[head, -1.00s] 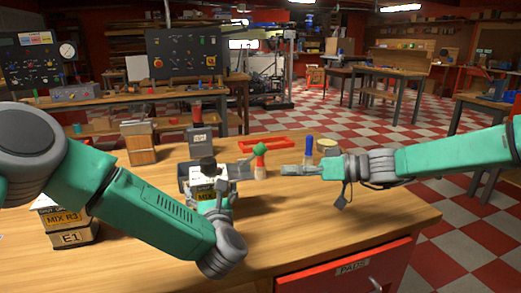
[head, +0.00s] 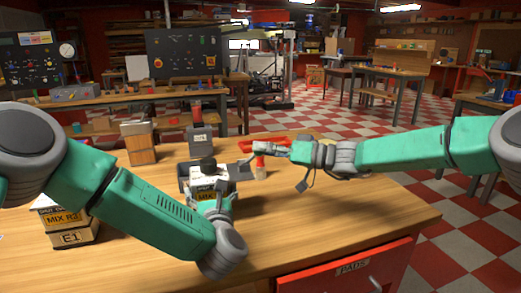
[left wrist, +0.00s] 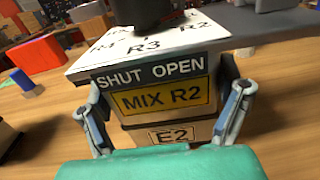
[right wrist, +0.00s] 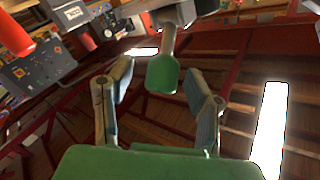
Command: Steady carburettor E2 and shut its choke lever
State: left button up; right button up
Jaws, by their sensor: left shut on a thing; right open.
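Carburettor E2 (head: 207,183) stands on the bench; its "MIX R2" and "E2" labels (left wrist: 173,136) face the left wrist view. My left gripper (head: 217,200) is shut on its body, with one finger at each side in the left wrist view (left wrist: 168,112). The choke lever's green paddle (right wrist: 162,75) shows between the right fingers in the right wrist view, with gaps on both sides. My right gripper (head: 252,156) is open beside the carburettor's right side; in the head view it largely hides the lever. A black round top (head: 208,163) sits on E2.
Another carburettor, E1 (head: 72,222), stands at the left behind my left arm. An orange-red bottle (head: 260,165) is close to my right gripper. The front right bench is clear.

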jog(key=shift+w+a, duration=0.15)
jog(key=shift+a, duration=0.3)
jog(key=shift+c, duration=0.4)
grip_shut()
